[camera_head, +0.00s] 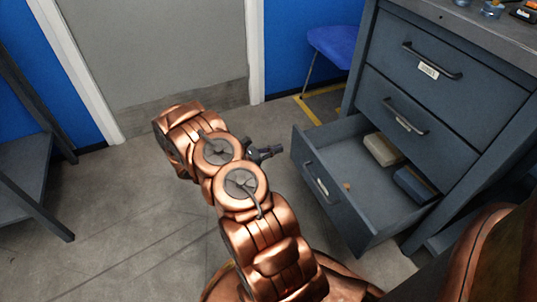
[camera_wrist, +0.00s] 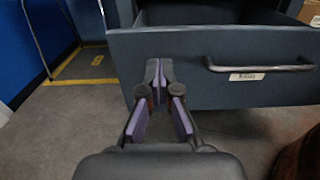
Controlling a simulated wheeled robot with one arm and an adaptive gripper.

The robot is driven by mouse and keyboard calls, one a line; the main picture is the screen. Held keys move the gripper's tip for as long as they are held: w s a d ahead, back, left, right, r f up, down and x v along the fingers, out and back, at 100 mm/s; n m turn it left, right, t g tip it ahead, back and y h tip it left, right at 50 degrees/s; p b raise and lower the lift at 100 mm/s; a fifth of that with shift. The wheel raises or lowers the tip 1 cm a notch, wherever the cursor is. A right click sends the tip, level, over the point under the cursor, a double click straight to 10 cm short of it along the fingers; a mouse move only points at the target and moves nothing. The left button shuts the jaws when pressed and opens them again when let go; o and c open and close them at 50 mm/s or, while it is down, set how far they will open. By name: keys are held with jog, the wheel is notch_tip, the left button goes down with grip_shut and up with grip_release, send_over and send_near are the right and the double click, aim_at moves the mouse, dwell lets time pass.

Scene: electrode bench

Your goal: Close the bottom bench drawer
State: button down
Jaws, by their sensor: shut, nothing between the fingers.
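The bottom bench drawer (camera_head: 328,196) is pulled well out of the grey bench in the head view. Inside lie a beige block (camera_head: 382,149) and a blue block (camera_head: 415,184). My gripper (camera_head: 278,151) is to the left of the drawer front in the head view. In the wrist view the drawer front (camera_wrist: 215,85) fills the upper right, with its dark bar handle (camera_wrist: 260,66) to the right of my gripper (camera_wrist: 158,68). The fingers are shut and empty, in front of the left part of the drawer front. I cannot tell whether they touch it.
Two upper drawers (camera_head: 415,60) are shut. A blue chair (camera_head: 335,43) stands behind the bench, near yellow floor tape (camera_head: 308,110). A dark shelf or table (camera_head: 28,175) is at the left. Floor between it and my arm is clear.

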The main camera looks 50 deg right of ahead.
aim_at(303, 141)
jog(key=b+x, duration=0.2)
jog(key=x, duration=0.5)
jog(key=shift+s+d+f+b, duration=0.1)
jog(key=shift+s+d+b, duration=0.05)
jog(key=shift+b, duration=0.15)
jog(key=shift+s+d, duration=0.15)
jog(key=shift+d, duration=0.1)
